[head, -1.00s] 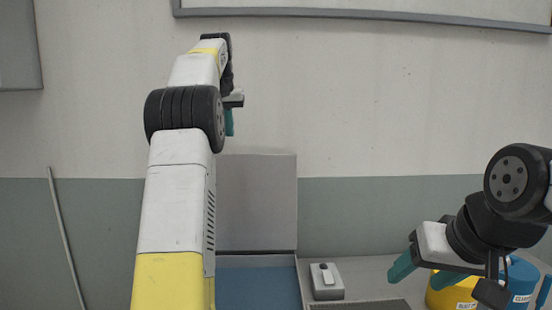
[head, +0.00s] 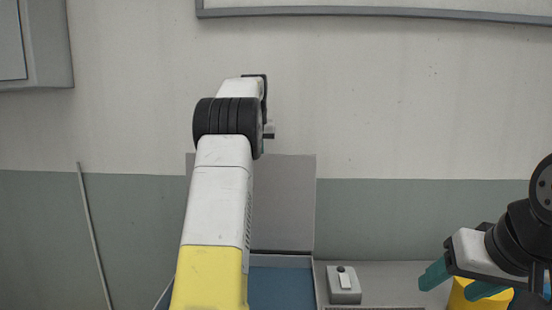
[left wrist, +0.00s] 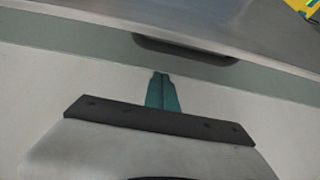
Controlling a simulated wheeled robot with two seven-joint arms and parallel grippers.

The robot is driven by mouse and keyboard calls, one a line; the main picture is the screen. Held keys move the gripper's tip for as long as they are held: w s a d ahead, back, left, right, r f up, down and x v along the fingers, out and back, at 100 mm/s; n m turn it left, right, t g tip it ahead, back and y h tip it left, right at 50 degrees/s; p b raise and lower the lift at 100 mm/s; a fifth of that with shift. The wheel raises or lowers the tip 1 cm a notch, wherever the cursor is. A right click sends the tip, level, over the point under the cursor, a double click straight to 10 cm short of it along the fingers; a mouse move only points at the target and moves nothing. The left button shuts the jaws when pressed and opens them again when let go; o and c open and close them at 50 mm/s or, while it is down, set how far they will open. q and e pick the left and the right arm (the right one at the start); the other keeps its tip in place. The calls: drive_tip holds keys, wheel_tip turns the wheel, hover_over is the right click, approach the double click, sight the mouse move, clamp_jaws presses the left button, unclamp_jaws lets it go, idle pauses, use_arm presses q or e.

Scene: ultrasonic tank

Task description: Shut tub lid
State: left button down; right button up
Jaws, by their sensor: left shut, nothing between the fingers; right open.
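The tub lid (head: 285,205) is a flat grey panel standing upright, open, at the back of the tub. The tub (head: 312,283) shows a blue inside; my left arm covers its left part. My left gripper is mostly hidden behind its own arm in the head view. In the left wrist view its teal fingers (left wrist: 162,92) are shut and empty. They point toward a grey metal surface (left wrist: 120,22), apparently the lid, with a dark strip (left wrist: 185,48) at its edge; I cannot tell whether they touch. My right gripper (head: 450,283) is open and empty at the right.
A small grey box (head: 344,288) stands just right of the tub. A yellow container (head: 468,296) is partly hidden below my right gripper. The wall rises close behind, with a grey cabinet (head: 48,45) at upper left and a framed board (head: 400,8) on top.

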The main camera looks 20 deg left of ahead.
use_arm(q)
drive_tip(key=shift+s+d, duration=0.2)
drive_tip(key=shift+s, duration=0.55)
drive_tip(key=shift+s+d, duration=0.15)
drive_tip(key=shift+s, duration=0.6)
